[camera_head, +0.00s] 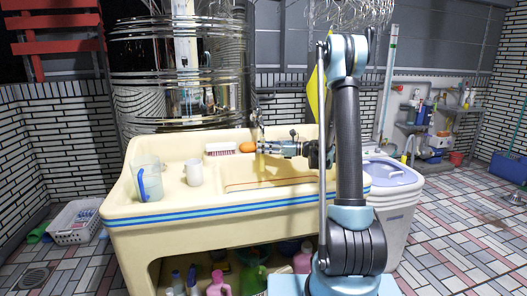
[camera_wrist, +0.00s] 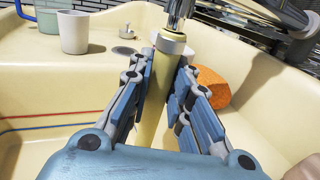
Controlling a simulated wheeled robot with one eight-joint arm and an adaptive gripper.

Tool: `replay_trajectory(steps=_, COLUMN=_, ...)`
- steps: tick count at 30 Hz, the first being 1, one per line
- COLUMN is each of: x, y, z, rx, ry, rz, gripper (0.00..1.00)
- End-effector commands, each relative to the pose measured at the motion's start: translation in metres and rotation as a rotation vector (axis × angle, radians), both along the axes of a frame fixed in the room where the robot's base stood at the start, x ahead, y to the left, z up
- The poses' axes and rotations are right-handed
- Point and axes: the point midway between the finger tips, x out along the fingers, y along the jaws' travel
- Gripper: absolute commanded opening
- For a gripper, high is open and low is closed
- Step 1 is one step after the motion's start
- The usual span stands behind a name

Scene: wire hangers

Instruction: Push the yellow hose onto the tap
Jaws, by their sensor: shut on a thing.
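The yellow hose (camera_wrist: 157,105) stands roughly upright between the fingers of my gripper (camera_wrist: 164,80) in the wrist view. The gripper is shut on it below its upper end. A lighter band rings the hose's top, right under the metal spout of the tap (camera_wrist: 178,14). The hose end and the spout meet or nearly meet; I cannot tell how far one is over the other. In the head view my gripper (camera_head: 262,147) reaches left over the cream sink, below the tap (camera_head: 256,120); the hose is not clear there. The hose's lower end is hidden.
An orange sponge (camera_wrist: 212,88) lies right of the gripper in the wrist view. A white mug (camera_wrist: 73,32) and a clear jug (camera_head: 149,180) stand on the sink's (camera_head: 230,207) left side. A brush (camera_head: 219,149) lies at the back.

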Motion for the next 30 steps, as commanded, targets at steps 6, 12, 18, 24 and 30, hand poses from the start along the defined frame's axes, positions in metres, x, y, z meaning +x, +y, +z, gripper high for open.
replay_trajectory(steps=6, x=0.0001, y=-0.0001, z=0.0037, rx=0.000, ry=0.000, rz=0.000, gripper=0.00)
replay_trajectory(steps=12, x=0.0001, y=-0.0001, z=0.0071, rx=0.001, ry=0.000, rz=0.000, gripper=0.00)
replay_trajectory(steps=18, x=0.0001, y=-0.0001, z=0.0102, rx=0.001, ry=0.000, rz=0.000, gripper=0.20)
replay_trajectory(steps=24, x=0.0001, y=-0.0001, z=0.0098, rx=0.001, ry=0.000, rz=0.000, gripper=0.42)
replay_trajectory(steps=30, x=0.0001, y=-0.0002, z=0.0096, rx=0.000, ry=0.000, rz=0.000, gripper=0.42)
